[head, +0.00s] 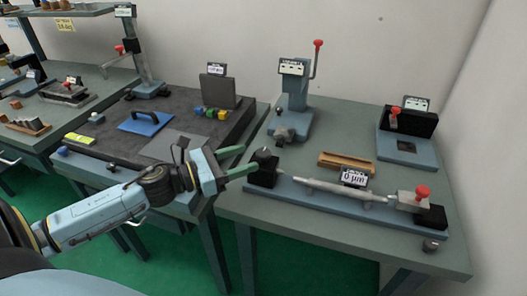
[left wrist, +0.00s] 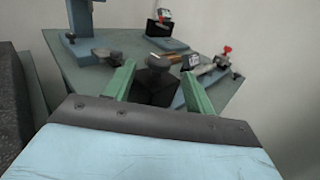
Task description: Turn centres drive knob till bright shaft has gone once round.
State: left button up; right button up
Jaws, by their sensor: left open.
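The centres drive knob (head: 263,156) is a dark round knob on the black block at the left end of the blue bench-centres base (head: 300,203). The bright shaft (head: 325,189) lies level along that base, running right from the block. My left gripper (head: 251,158) has its two green fingers apart, pointing at the knob from the left. In the left wrist view the knob (left wrist: 158,63) shows between and just beyond the fingertips; I cannot tell whether they touch it. My right gripper is in neither view.
A display (head: 353,176) reading 0 µm stands behind the shaft. A red-topped lever (head: 423,193) is at the base's right end. A wooden tray (head: 346,162) and a lever stand (head: 293,95) are behind. A dark surface plate (head: 185,125) lies left.

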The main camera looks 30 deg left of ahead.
aim_at(263, 152)
pick_arm(q)
jog(key=x, duration=0.4)
jog(key=shift+w+d, duration=0.1)
jog(key=shift+w, duration=0.15)
jog(key=shift+w+d, duration=0.35)
jog(key=shift+w, duration=0.25)
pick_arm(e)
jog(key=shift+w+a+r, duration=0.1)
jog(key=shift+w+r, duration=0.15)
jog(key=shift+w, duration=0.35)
pick_arm(q)
jog(key=shift+c, duration=0.2)
